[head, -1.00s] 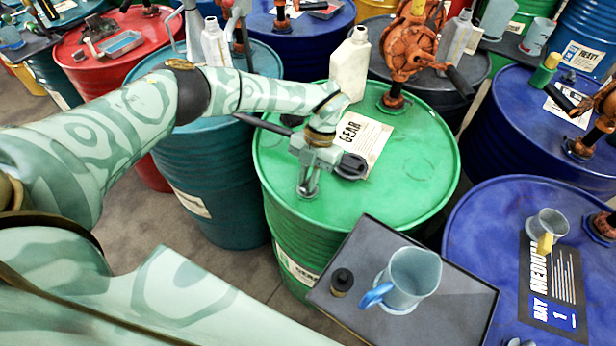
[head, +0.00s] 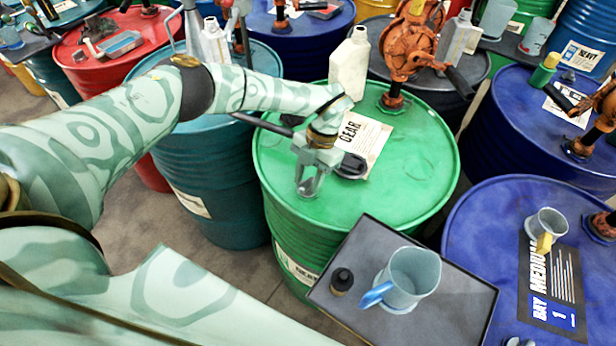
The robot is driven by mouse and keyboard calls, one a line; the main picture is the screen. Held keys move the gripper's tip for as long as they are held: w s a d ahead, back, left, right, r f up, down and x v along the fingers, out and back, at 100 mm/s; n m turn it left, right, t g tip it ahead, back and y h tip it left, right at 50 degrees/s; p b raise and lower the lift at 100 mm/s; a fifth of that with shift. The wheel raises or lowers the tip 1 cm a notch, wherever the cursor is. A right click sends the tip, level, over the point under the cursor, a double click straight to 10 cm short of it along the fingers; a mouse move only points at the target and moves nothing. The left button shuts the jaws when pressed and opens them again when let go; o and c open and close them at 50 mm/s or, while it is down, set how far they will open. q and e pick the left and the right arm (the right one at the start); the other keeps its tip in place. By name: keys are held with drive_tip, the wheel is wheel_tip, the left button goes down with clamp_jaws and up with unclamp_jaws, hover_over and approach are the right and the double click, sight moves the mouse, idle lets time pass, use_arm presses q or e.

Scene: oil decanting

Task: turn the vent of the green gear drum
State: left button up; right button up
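The green gear drum (head: 405,190) stands in the middle of the head view, with a paper label reading GEAR on its top. My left gripper (head: 308,188) points down at the near left part of the drum's top. Its fingertips are at or just above the lid, with a narrow gap between the fingers. The vent is not clearly distinguishable at the fingertips; the fingers hide that spot, and I cannot tell whether they grip it. My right gripper is out of view.
A black round piece (head: 351,166), a cream bottle (head: 349,66) and an orange pump (head: 405,45) are on the green drum. In front, a dark tray (head: 450,310) holds a measuring jug (head: 412,278) and a small dark bottle (head: 342,281). A blue drum (head: 475,225) stands right.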

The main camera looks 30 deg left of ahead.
use_arm(q)
drive_tip(key=v, duration=1.6)
drive_tip(key=shift+w, duration=0.2)
